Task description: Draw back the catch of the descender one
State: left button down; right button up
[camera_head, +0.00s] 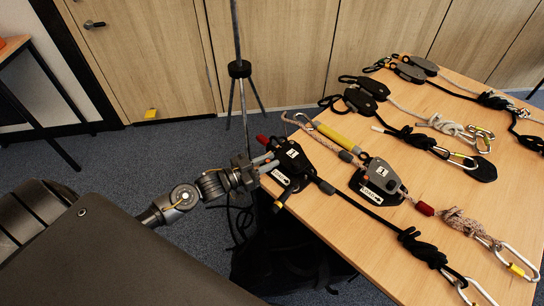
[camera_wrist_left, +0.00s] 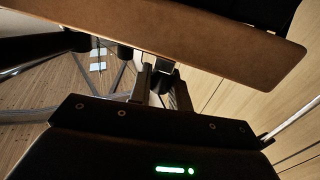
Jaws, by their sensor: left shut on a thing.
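A black descender (camera_head: 296,158) with white labels lies at the left edge of the table, with a black rope running from it. My left gripper (camera_head: 265,165) is at its left side, at the table edge. It is shut on a small part there that looks like the catch; the exact part is hard to make out. In the left wrist view, the fingers (camera_wrist_left: 160,88) close around a small dark piece beside the brown table edge. A second, grey descender (camera_head: 377,178) with a "1" label and a LOAD label lies to the right. My right gripper is out of view.
The wooden table (camera_head: 425,250) also holds ropes, carabiners (camera_head: 515,262), a yellow-sleeved piece (camera_head: 337,136) and several dark pulleys at the back. A thin tripod stand (camera_head: 240,70) is on the floor behind. Dark material (camera_head: 290,265) lies beneath the table's left edge.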

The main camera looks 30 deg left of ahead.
pick_arm(q)
jog(key=c, duration=1.7)
grip_release()
jog(key=o, duration=0.4)
jog(key=shift+s, duration=0.2)
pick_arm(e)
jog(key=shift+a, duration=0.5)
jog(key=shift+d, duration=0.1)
